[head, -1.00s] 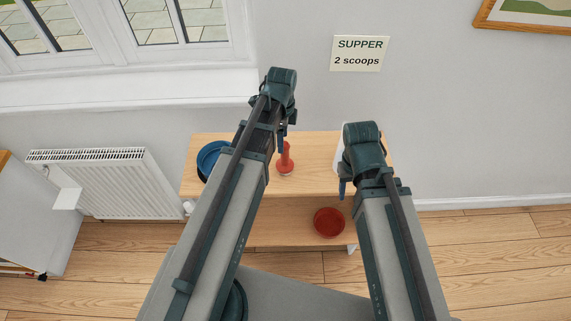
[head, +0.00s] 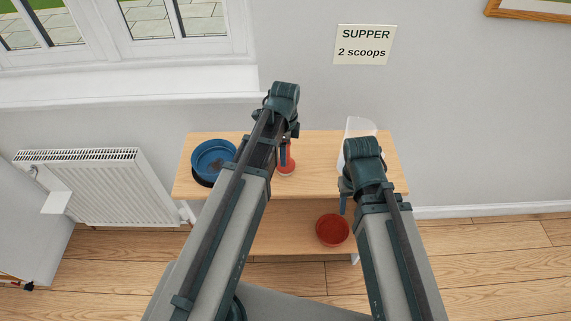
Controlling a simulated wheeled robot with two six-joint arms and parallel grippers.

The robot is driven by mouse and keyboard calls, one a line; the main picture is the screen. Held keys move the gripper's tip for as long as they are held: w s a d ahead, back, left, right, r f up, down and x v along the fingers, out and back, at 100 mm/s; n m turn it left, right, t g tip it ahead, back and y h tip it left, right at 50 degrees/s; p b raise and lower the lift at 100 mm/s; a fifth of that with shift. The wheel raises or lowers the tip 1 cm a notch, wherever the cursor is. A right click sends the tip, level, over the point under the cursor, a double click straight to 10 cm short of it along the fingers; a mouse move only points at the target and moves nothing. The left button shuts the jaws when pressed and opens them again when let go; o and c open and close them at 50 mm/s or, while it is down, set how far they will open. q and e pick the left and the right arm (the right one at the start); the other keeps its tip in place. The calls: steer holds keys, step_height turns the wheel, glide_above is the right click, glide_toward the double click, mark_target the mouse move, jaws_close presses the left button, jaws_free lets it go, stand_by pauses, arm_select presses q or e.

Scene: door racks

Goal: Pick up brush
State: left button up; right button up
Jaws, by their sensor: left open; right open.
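A red upright object with a wide base (head: 287,168) stands on the top board of the wooden shelf unit; I cannot tell if it is the brush. My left gripper (head: 284,154) is in front of it in the head view and hides its upper part. I cannot tell whether they touch. My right gripper (head: 343,200) is open and empty, at the front right of the top board. My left gripper is open, with its fingers pointing down and nothing seen between them. No other clear brush shows.
The wooden shelf unit (head: 320,183) has a blue bowl (head: 212,157) at its left and a white container (head: 358,128) at its back right. A red bowl (head: 332,230) is on the lower board. A radiator (head: 95,185) stands at the left wall.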

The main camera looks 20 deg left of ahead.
arm_select(q)
step_height(320, 180, down, 3)
steer(key=shift+b, duration=1)
steer(key=shift+r, duration=0.1)
arm_select(e)
step_height(320, 180, down, 3)
steer(key=shift+r, duration=0.1)
arm_select(q)
jaws_close()
